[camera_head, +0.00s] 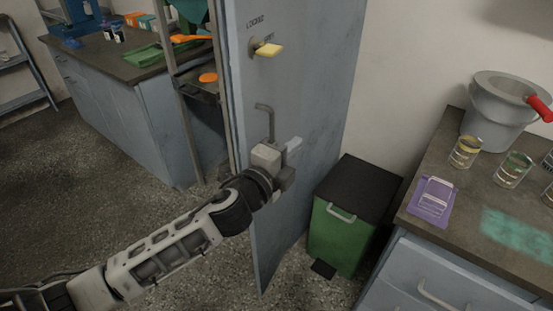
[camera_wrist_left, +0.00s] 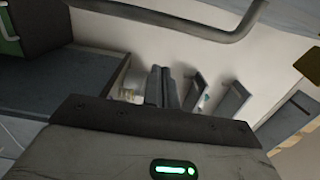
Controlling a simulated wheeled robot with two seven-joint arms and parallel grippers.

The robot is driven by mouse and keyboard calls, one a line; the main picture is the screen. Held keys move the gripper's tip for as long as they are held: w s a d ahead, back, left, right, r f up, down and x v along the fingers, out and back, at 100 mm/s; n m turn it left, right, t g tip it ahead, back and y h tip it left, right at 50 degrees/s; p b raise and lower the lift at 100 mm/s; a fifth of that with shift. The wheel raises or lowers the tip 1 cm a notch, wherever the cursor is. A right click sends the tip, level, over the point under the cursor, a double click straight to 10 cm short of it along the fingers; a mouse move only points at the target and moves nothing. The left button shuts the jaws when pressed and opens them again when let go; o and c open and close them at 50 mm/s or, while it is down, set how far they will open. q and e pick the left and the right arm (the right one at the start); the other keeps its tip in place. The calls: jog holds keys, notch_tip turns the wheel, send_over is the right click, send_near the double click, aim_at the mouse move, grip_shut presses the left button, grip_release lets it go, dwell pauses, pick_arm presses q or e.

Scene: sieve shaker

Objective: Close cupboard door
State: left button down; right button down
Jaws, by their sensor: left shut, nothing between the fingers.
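The cupboard door (camera_head: 300,95) is blue-grey and stands open, seen at a steep angle in the middle of the head view. It carries a yellow lock knob (camera_head: 268,50) and a bent grey handle (camera_head: 266,112). The handle also crosses the top of the left wrist view (camera_wrist_left: 190,30). My left gripper (camera_head: 292,146) is shut and empty, just below the handle and in front of the door's face. Whether it touches the door I cannot tell. My right gripper is out of view.
A green bin (camera_head: 335,236) with a dark lid stands right of the door. Shelving (camera_head: 201,88) and a workbench (camera_head: 115,75) are at left. Floor at lower left is clear.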

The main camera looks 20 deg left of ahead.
pick_arm(q)
jog(key=shift+w+a, duration=0.15)
jog(key=shift+a, duration=0.8)
jog(key=shift+w+a, duration=0.15)
jog(key=shift+a, duration=0.8)
